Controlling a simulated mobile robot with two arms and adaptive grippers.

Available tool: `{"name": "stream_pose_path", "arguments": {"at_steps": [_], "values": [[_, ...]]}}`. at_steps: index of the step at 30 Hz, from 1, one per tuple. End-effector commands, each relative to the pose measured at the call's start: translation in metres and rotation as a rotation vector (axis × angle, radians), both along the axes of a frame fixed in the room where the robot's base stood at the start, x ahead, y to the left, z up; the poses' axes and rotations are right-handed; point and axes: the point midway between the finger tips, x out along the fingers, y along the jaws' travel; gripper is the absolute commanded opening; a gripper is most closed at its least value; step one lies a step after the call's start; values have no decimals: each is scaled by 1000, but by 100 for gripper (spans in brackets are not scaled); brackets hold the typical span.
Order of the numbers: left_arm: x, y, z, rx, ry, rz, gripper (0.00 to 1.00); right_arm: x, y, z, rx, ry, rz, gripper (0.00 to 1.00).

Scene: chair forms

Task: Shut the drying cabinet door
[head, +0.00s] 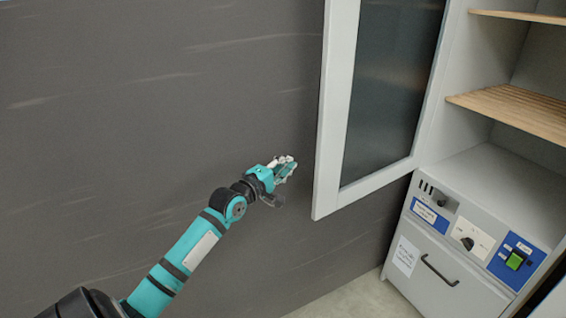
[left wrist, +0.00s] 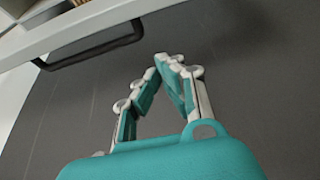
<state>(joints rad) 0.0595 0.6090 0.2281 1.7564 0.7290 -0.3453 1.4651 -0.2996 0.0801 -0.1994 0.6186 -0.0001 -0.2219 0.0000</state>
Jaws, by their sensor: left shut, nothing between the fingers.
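The drying cabinet door (head: 331,120) stands open in the head view, a pale frame around a dark glass pane, swung out to the left of the cabinet (head: 430,110). My left gripper (head: 288,166) is shut and empty, a little left of the door's free edge in that picture, with a gap showing between them. In the left wrist view its fingertips (left wrist: 170,64) meet, with a pale edge, apparently the door's (left wrist: 120,18), above them. A black bar handle (left wrist: 95,48) is on that edge, apart from the fingers. My right gripper is out of view.
Wooden shelves (head: 515,108) show inside the open cabinet. A dark wall (head: 150,100) fills the left. Pale floor (head: 345,300) shows below.

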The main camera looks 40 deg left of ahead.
Motion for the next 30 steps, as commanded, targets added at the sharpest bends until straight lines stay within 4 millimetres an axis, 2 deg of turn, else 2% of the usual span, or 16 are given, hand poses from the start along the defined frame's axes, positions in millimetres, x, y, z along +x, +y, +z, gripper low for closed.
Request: {"name": "stream_pose_path", "arguments": {"at_steps": [3, 10, 13, 18, 30], "values": [[27, 2, 3, 1, -3, 1, 0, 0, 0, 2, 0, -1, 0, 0], [67, 3, 2, 3, -3, 1, 0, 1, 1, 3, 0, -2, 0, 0], [61, -14, 3, -3, 0, -3, 0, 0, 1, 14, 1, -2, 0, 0], [56, -30, 2, 1, -1, -1, 0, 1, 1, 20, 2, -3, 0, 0], [53, -36, 0, 3, -2, 1, 0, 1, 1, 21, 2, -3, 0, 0]]}}
